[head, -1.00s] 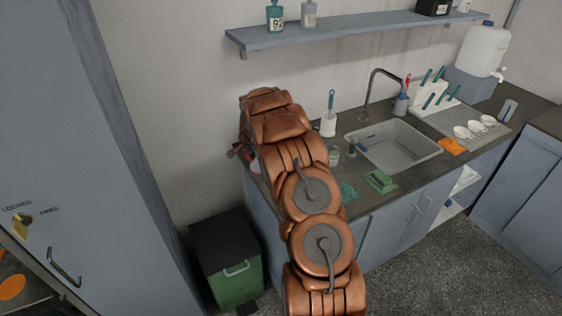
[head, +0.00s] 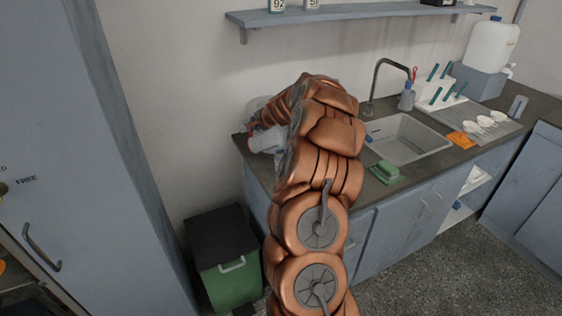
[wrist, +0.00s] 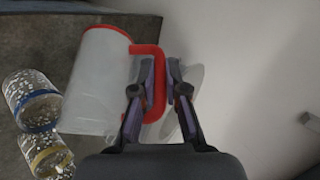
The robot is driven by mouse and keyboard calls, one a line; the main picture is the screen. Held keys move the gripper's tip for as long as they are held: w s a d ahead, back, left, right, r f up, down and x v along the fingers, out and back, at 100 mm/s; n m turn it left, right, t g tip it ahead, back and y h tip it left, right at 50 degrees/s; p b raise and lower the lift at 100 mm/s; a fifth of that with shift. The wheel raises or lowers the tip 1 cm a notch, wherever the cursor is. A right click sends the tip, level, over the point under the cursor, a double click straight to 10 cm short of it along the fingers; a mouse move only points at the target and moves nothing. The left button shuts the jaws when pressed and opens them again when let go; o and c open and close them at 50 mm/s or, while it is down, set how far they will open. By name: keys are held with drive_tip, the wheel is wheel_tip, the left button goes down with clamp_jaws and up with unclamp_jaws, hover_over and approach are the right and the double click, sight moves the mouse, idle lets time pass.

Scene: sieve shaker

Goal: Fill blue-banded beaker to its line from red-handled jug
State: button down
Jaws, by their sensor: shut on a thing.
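The red-handled jug (wrist: 97,80) is pale and translucent with a red rim, and fills the left-centre of the wrist view. My gripper (wrist: 157,75) is shut on its red handle. In the head view the jug (head: 268,138) is a pale shape left of my arm, above the counter's left end, and looks tilted. The blue-banded beaker (wrist: 32,98) is clear and speckled, beside the jug's left side in the wrist view. I cannot tell its liquid level or whether the jug touches it. My arm hides the beaker in the head view.
A yellow-banded beaker (wrist: 48,155) stands close to the blue-banded one. A wall rises close behind; a green bin (head: 226,262) stands on the floor.

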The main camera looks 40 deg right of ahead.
drive_tip(key=shift+s+b, duration=0.15)
drive_tip(key=shift+b, duration=0.35)
drive_tip(key=shift+s+d+r+m+t+b, duration=0.15)
drive_tip(key=shift+s+r+t+b, duration=0.25)
drive_tip(key=shift+b, duration=0.85)
drive_tip(key=shift+s+d+r+m+t+b, duration=0.25)
drive_tip(key=shift+t+b, duration=0.35)
drive_tip(key=shift+b, duration=0.65)
idle(0.3)
drive_tip(key=shift+s+t+y+b, duration=0.3)
drive_tip(key=shift+s+t+b, duration=0.4)
drive_tip(key=shift+b, duration=2.2)
idle(1.5)
